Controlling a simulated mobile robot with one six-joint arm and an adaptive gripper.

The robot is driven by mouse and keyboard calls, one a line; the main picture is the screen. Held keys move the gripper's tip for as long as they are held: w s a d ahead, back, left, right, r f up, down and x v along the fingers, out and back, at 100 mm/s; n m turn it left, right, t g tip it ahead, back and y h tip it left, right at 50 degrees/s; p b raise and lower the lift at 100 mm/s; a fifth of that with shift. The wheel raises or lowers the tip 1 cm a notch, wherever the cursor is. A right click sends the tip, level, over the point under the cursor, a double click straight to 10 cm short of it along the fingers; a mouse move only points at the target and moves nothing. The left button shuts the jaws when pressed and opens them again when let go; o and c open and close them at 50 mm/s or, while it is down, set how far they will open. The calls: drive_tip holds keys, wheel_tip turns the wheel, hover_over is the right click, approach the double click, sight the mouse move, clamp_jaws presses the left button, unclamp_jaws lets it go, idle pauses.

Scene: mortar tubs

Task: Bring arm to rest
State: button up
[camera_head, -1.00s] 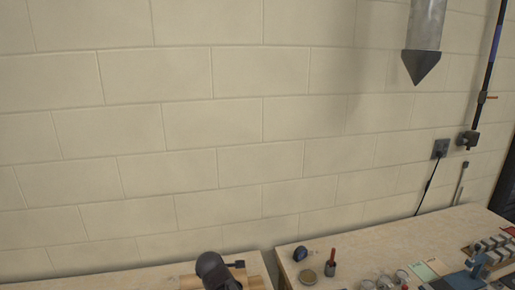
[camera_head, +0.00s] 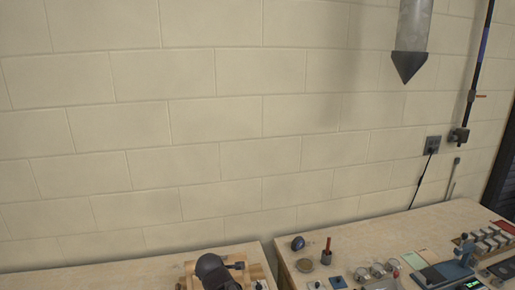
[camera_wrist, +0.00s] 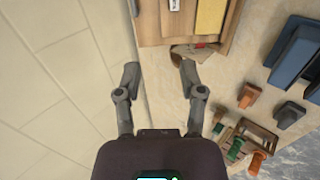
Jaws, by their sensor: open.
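My gripper (camera_wrist: 160,73) shows in the wrist view with its two dark fingers spread wide. Nothing is between the fingertips. My gripper cannot be made out there.
Wooden pieces (camera_wrist: 183,20) lie beyond the fingertips. In the head view, the right bench (camera_head: 430,228) carries a small round pot (camera_head: 305,265) and several tools. A pointed cylinder (camera_head: 410,65) hangs by the wall.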

drive_tip(key=s+d+f+m+g+b, duration=0.2)
drive_tip(key=s+d+f+m+b, duration=0.1)
drive_tip(key=d+m, duration=0.4)
drive_tip(key=s+d+f+m+g+h+b, duration=0.1)
drive_tip(key=s+d+f+m+g+b, duration=0.2)
drive_tip(key=d, duration=1.1)
drive_tip(key=s+d+f+m+g+h+b, duration=0.1)
drive_tip(key=s+d+f+m+g+b, duration=0.2)
drive_tip(key=s+d+f+m, duration=0.3)
drive_tip(key=d+f+m+b, duration=0.1)
drive_tip(key=d+f+m, duration=0.1)
drive_tip(key=d+m, duration=0.2)
drive_tip(key=shift+d+f+m, duration=0.3)
drive_tip(key=shift+d+m, duration=0.1)
drive_tip(key=shift+d, duration=0.25)
drive_tip(key=shift+s, duration=0.15)
